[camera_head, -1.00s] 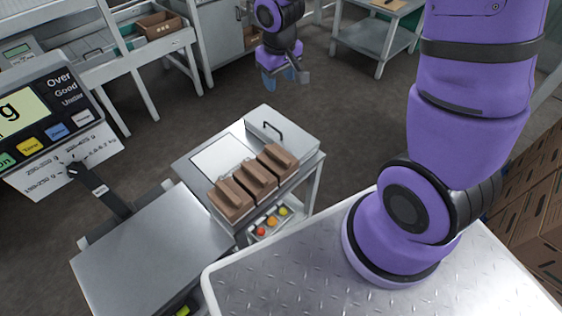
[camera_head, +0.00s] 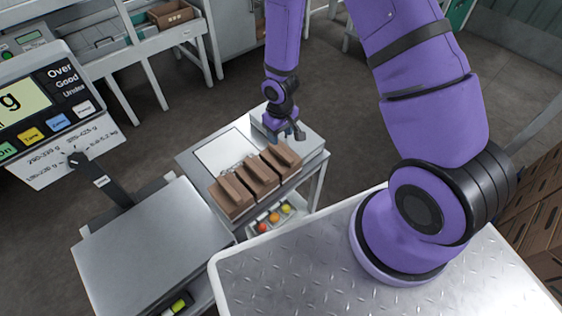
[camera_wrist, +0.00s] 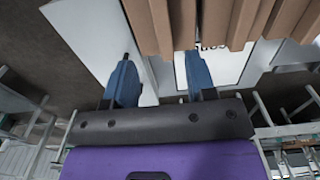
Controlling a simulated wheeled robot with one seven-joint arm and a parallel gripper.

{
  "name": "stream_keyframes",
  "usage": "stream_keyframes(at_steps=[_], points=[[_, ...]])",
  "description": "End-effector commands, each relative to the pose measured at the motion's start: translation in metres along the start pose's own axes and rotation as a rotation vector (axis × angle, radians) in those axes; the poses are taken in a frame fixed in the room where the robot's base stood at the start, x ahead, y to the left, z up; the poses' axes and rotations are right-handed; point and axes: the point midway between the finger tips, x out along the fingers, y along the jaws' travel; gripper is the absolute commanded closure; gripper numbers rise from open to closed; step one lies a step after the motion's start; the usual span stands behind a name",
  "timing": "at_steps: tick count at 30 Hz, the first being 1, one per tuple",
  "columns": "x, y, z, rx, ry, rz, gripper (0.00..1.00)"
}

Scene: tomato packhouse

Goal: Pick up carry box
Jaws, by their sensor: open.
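Three brown cardboard carry boxes (camera_head: 246,183) with ridged tops stand in a row on a small metal cart (camera_head: 203,150). In the wrist view the brown boxes (camera_wrist: 215,20) fill the upper edge, beyond my fingers. My gripper (camera_head: 285,132) is over the far right end of the cart, a short way beyond the boxes. In the wrist view its two blue fingers (camera_wrist: 159,62) are spread apart with nothing between them. I cannot tell how high it is above the cart top. The cart's handle is hidden behind the gripper.
A scale display (camera_head: 38,112) and a steel platform (camera_head: 150,245) are at the left. Tomatoes in a tray (camera_head: 272,219) sit below the cart top. Stacked brown cartons (camera_head: 535,215) stand at the right. Grey benches are at the back; the floor between is clear.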

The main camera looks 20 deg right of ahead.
Motion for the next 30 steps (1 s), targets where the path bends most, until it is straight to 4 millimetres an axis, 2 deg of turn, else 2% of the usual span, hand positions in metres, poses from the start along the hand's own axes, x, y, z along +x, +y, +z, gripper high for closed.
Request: stream_keyframes(at_steps=[3, 13, 21, 30], points=[[0.015, -0.001, 0.001, -0.002, -0.003, 0.000, 0.49], [0.034, -0.002, 0.002, -0.002, -0.001, 0.000, 0.49], [0.068, -0.005, 0.006, -0.001, -0.002, 0.000, 0.49], [0.078, -0.004, 0.006, 0.000, 0.000, 0.000, 0.49]])
